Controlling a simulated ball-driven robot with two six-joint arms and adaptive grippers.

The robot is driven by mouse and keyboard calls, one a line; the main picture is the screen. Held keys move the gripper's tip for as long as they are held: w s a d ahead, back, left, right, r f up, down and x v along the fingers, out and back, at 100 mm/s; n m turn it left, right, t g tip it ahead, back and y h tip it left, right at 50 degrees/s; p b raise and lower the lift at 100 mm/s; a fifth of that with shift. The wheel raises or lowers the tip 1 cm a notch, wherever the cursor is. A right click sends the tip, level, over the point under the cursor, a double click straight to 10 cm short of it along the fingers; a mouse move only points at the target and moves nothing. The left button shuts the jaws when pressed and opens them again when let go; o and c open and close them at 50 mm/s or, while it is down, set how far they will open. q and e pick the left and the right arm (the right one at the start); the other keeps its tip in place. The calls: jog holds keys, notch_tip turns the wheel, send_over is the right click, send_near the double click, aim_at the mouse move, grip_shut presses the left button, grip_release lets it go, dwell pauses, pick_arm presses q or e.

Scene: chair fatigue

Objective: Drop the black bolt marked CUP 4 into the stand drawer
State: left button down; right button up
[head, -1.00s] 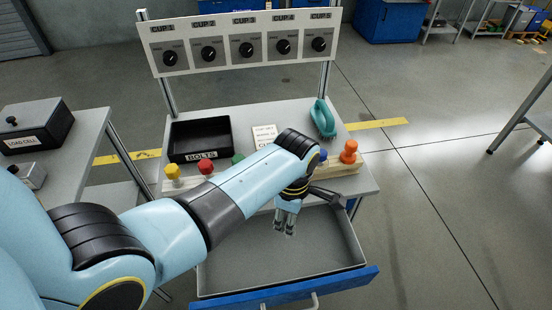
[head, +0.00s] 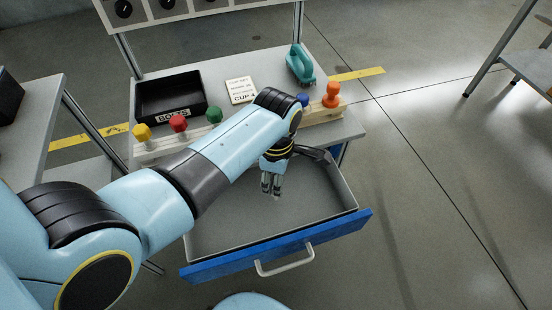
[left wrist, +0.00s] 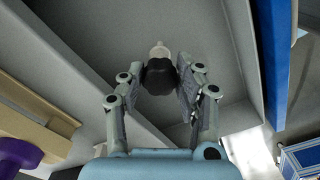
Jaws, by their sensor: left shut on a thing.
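My left gripper (head: 271,190) points down over the open stand drawer (head: 225,230). In the left wrist view its two fingers are shut on the black bolt (left wrist: 160,74), with the dark head between the fingertips and a pale tip beyond. No marking is readable on the bolt, and in the head view the fingers mostly hide it. The grey drawer floor (left wrist: 218,35) lies beneath the bolt, and the drawer looks empty where it shows. My right gripper is not in view.
A wooden rack with yellow, red (head: 178,124), green, blue and orange (head: 332,94) knobs stands behind the drawer. On the stand top are a black BOLTS tray (head: 140,98), a CUP 4 card (head: 240,89) and a teal clamp-like object (head: 300,66).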

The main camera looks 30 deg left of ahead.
pick_arm(q)
jog(key=shift+f, duration=0.2)
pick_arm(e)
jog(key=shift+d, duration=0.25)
pick_arm(q)
jog(key=c, duration=0.9)
grip_release()
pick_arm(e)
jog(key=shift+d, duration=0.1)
pick_arm(q)
jog(key=shift+r, duration=0.1)
jog(key=shift+r, duration=0.35)
notch_tip(320, 180, up, 12)
jog(key=p, duration=0.2)
jog(key=shift+r+p, duration=0.15)
jog(key=shift+p, duration=0.25)
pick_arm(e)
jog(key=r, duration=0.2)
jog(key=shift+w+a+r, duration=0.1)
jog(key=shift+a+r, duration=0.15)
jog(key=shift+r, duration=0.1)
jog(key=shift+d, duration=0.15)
